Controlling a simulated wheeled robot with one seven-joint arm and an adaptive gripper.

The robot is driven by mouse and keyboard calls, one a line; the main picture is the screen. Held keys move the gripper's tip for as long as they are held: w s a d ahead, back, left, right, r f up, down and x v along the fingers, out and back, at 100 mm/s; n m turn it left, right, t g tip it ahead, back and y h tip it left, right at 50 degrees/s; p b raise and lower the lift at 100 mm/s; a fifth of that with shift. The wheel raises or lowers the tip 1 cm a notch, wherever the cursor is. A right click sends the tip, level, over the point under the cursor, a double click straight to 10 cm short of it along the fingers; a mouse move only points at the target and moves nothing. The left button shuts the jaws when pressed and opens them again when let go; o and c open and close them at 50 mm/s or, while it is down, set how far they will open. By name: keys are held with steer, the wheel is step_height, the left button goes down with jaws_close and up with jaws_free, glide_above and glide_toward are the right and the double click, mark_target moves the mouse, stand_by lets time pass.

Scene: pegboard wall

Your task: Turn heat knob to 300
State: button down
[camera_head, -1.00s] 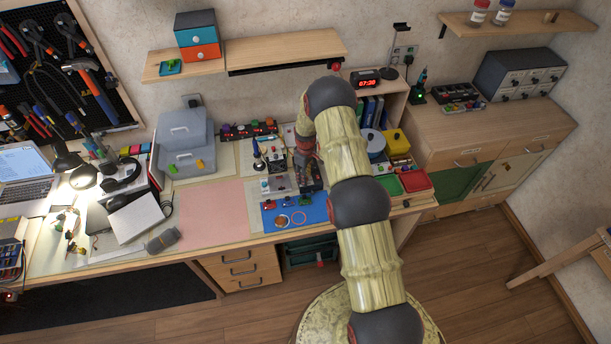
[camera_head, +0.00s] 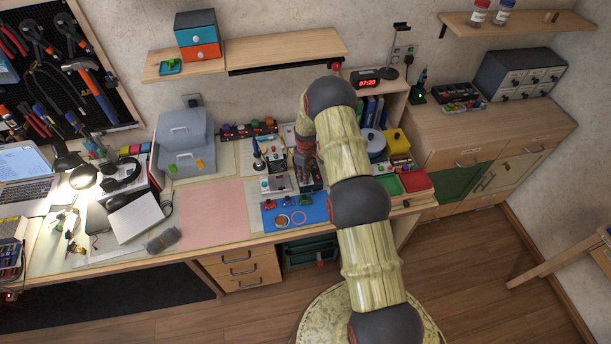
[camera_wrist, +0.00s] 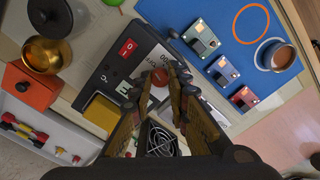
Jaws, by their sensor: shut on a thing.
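In the wrist view, a dark device (camera_wrist: 112,68) has a red switch (camera_wrist: 127,47) and white printed panels. A small red knob (camera_wrist: 160,77) shows between my fingertips. My gripper (camera_wrist: 161,92) is shut on it from above, its fingers hiding most of the knob and the markings around it. I cannot read the knob's setting. In the head view, my gripper (camera_head: 304,170) is down at the dark device (camera_head: 313,188) on the workbench, and the arm partly covers that area.
A blue mat (camera_head: 294,211) with small boards and rings lies in front. A green tray (camera_head: 388,184) and a red tray (camera_head: 416,181) stand to the right. In the wrist view, a brass bowl (camera_wrist: 42,55) and an orange box (camera_wrist: 29,87) are at the left.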

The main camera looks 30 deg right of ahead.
steer(key=shift+m+b, duration=0.3)
steer(key=shift+b, duration=0.1)
steer(key=m+b, duration=0.3)
steer(key=shift+f+m, duration=0.15)
steer(key=shift+m, duration=0.25)
steer(key=m+b, duration=0.2)
steer(key=m, duration=0.1)
steer(key=shift+m+b, duration=0.3)
steer(key=m+b, duration=0.1)
steer(key=m, duration=0.2)
steer(key=shift+m+b, duration=0.3)
steer(key=shift+b, duration=0.1)
steer(key=m+b, duration=0.1)
steer(key=m, duration=0.3)
steer(key=shift+b, duration=0.3)
steer(key=shift+w+r+m+b, duration=0.15)
steer(key=shift+m+b, duration=0.3)
steer(key=shift+m, duration=1.55)
steer(key=shift+r, duration=0.1)
steer(key=c, duration=1.7)
jaws_free()
